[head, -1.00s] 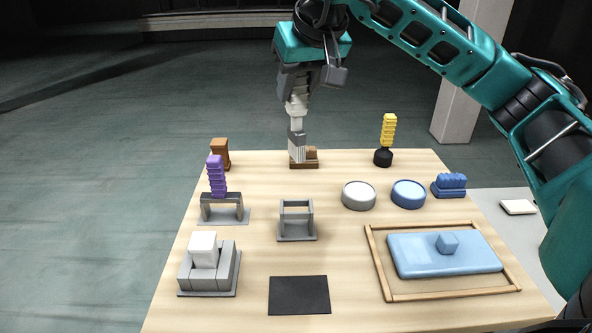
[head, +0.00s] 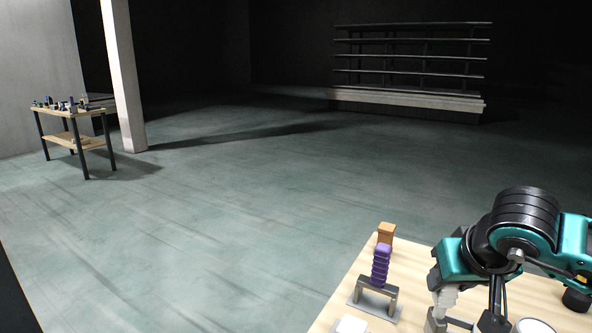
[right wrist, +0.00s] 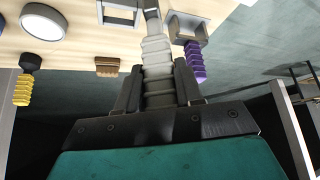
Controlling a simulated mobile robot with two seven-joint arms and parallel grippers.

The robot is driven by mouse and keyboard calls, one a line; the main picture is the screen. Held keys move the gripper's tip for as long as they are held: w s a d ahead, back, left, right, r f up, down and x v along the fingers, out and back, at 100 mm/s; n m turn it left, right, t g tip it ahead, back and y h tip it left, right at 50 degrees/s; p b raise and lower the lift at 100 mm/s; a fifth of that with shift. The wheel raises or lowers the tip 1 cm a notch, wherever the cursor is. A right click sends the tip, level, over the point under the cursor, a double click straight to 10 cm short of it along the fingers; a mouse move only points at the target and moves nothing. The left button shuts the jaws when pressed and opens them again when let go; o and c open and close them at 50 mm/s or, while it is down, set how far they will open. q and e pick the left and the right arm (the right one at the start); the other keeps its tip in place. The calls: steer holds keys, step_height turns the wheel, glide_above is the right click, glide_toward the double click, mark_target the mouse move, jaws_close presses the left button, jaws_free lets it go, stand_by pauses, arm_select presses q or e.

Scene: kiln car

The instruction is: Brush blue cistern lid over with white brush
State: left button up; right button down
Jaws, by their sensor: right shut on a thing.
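My right gripper (head: 447,284) is shut on the white brush (head: 444,300), around its ribbed pale handle. In the right wrist view the gripper (right wrist: 158,98) has a finger on each side of the white brush's handle (right wrist: 157,58). The brush points down over the table in the head view; its bristle end is cut off or hidden, so contact with anything below cannot be told. My left gripper is not in view.
A purple-handled brush (head: 381,265) stands on a grey stand (head: 376,290), with a brown block (head: 386,232) behind it. The wrist view shows a yellow-handled brush (right wrist: 22,90), a brown rest (right wrist: 107,66) and a round white-topped tin (right wrist: 43,22). Open floor lies left; a second table (head: 72,112) stands far off.

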steer(key=s+a+f+p, duration=0.1)
steer(key=s+a+f, duration=0.3)
steer(key=s+f, duration=0.1)
steer(key=shift+a+f+n, duration=0.35)
steer(key=shift+a+n, duration=0.05)
steer(key=shift+s, duration=0.1)
